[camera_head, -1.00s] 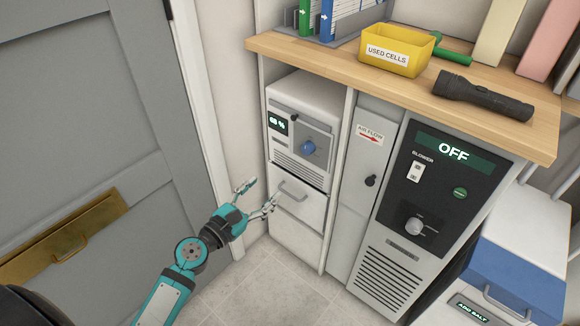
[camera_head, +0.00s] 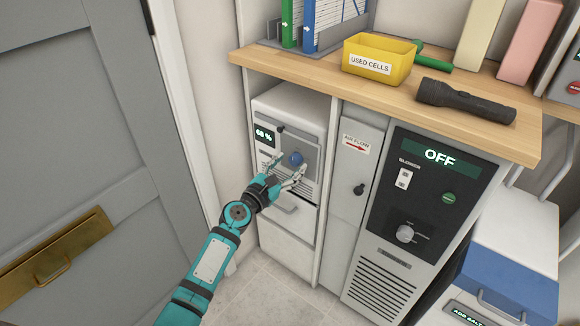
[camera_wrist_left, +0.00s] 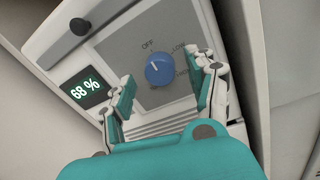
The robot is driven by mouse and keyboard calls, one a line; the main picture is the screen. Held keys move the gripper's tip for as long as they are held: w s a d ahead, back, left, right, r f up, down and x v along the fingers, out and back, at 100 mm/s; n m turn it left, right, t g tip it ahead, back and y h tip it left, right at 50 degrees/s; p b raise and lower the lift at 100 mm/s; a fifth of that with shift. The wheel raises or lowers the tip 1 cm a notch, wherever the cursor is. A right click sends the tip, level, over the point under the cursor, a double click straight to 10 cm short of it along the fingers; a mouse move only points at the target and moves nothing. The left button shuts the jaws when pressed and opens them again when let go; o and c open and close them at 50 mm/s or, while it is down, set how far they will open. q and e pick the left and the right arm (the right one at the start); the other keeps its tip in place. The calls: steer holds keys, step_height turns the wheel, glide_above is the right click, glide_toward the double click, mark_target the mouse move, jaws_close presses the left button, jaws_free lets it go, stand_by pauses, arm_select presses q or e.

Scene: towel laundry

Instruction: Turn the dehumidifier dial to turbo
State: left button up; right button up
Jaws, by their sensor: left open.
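The dehumidifier (camera_head: 312,107) is a white unit under the wooden counter, with a small green display that reads 68 % in the left wrist view (camera_wrist_left: 85,88). Its blue dial (camera_head: 296,158) sits on a grey panel; in the left wrist view the dial (camera_wrist_left: 159,69) has a white pointer mark aimed up-left near OFF. LOW shows at upper right; the lower labels are partly hidden or unreadable. My left gripper (camera_head: 284,168) is open, its fingers on either side of the dial and a little in front, apart from it. My right gripper is not in view.
A blower panel reading OFF (camera_head: 440,156) stands to the right, beyond a narrow air flow panel (camera_head: 355,150). The counter (camera_head: 300,80) above holds a yellow bin (camera_head: 377,62) and a black flashlight (camera_head: 465,100). A grey door (camera_head: 80,130) is at left.

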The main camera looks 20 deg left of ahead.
arm_select(q)
steer(key=shift+w+d, duration=0.1)
steer(key=shift+w, duration=0.35)
steer(key=c, duration=1.1)
steer(key=shift+c, duration=0.2)
